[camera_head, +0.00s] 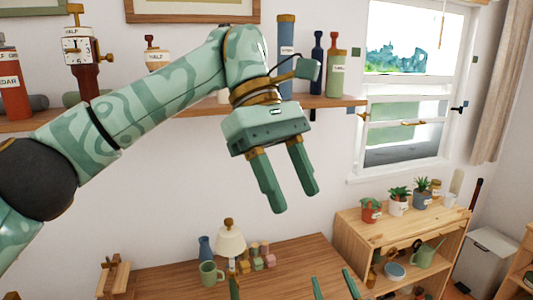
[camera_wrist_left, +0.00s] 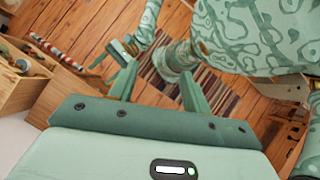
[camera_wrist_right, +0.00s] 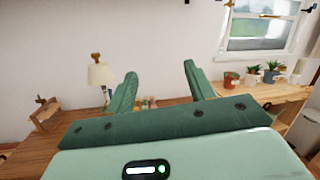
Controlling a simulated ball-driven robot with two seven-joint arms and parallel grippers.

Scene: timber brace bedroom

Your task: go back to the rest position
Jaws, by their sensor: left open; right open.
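My left gripper (camera_head: 296,203) hangs high in the middle of the head view, in front of the white wall and shelf, fingers pointing down. It is open with nothing between its fingers. In the left wrist view its spread fingers (camera_wrist_left: 158,70) show over the wooden floor and a striped rug, with parts of my own body behind. My right gripper (camera_head: 291,282) shows only as green fingertips at the bottom edge of the head view. In the right wrist view its fingers (camera_wrist_right: 160,68) are apart and empty, facing the wooden table and wall.
A wooden table (camera_head: 175,283) holds a lamp (camera_head: 230,240), a green mug (camera_head: 211,273) and small blocks. A wall shelf (camera_head: 340,102) with bottles runs behind my left arm. A wooden cabinet (camera_head: 357,226) with potted plants stands at right, beside a grey bin (camera_head: 487,262).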

